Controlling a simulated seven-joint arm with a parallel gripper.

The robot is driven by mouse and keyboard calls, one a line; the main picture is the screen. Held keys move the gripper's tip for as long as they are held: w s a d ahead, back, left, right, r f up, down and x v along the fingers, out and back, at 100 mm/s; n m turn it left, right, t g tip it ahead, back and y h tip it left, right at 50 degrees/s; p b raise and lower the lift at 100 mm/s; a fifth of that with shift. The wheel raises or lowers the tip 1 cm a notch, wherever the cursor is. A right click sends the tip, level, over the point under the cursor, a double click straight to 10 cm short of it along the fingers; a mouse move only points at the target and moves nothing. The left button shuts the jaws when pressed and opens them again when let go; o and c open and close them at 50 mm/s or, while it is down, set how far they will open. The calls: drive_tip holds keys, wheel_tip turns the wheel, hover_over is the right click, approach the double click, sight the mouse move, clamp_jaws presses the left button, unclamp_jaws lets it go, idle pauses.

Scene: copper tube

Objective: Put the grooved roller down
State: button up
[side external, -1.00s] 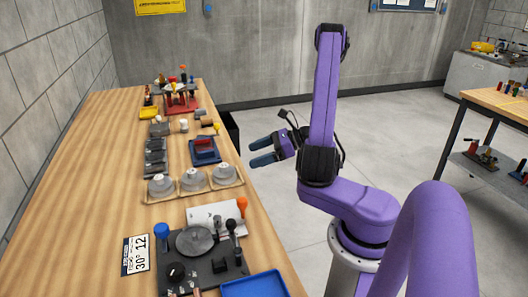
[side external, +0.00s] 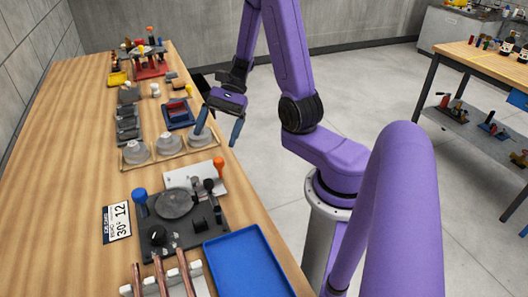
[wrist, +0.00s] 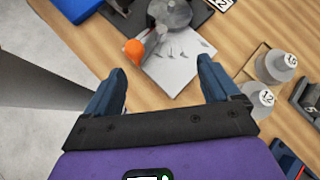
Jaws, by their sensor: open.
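Three grey stepped rollers, at left (side external: 135,153), middle (side external: 167,144) and right (side external: 198,140), stand upright on a wooden rack (side external: 152,161) near the middle of the bench. Two show numbered tops in the wrist view, one reading 15 (wrist: 277,66) and one 12 (wrist: 258,98). I cannot make out their grooves. My gripper (side external: 220,127) is open and empty, above the bench's right edge. One finger overlaps the right roller in the side view. In the wrist view my gripper (wrist: 162,70) has nothing between its fingers, and the rollers lie to its right.
A blue tray (side external: 247,262) and copper tubes (side external: 160,275) are in front. The bench's left side is clear.

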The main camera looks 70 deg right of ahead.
drive_tip(key=s+a+r+n+h, duration=0.2)
drive_tip(key=s+a+n+h, duration=0.3)
drive_tip(key=n, duration=0.9)
drive_tip(key=s+a+r+n+h, duration=0.3)
drive_tip(key=s+a+n+h, duration=0.1)
drive_tip(key=s+n, duration=0.7)
drive_tip(key=n, duration=0.3)
drive_tip(key=shift+s+a+g+h, duration=0.3)
drive_tip(key=shift+a+h, duration=0.1)
